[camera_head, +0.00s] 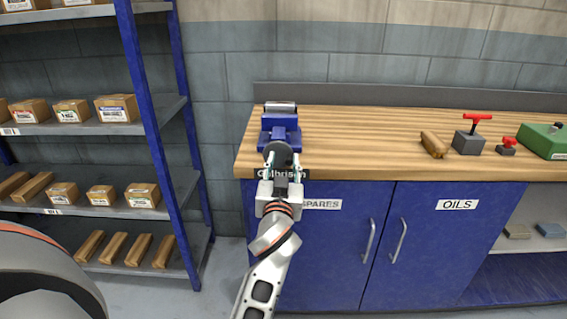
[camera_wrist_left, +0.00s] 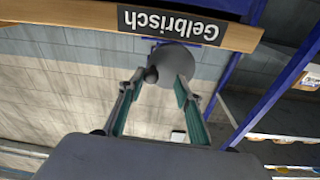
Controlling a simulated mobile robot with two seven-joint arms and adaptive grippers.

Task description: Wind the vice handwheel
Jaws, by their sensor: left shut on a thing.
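The blue vice (camera_head: 279,128) stands on the left end of the wooden bench top. Its grey round handwheel (camera_head: 277,152) faces me at the front edge and also shows in the left wrist view (camera_wrist_left: 174,62). A small dark knob (camera_wrist_left: 151,75) shows beside the left finger in the wrist view. The gripper hides part of the wheel in the head view. My right gripper is not in view.
The bench top (camera_head: 350,135) is clear right of the vice. Farther right are a wooden block (camera_head: 434,145), red-handled grey blocks (camera_head: 468,142) and a green box (camera_head: 544,141). Blue cupboards (camera_head: 330,245) stand below. A shelf rack (camera_head: 150,100) with boxes stands left.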

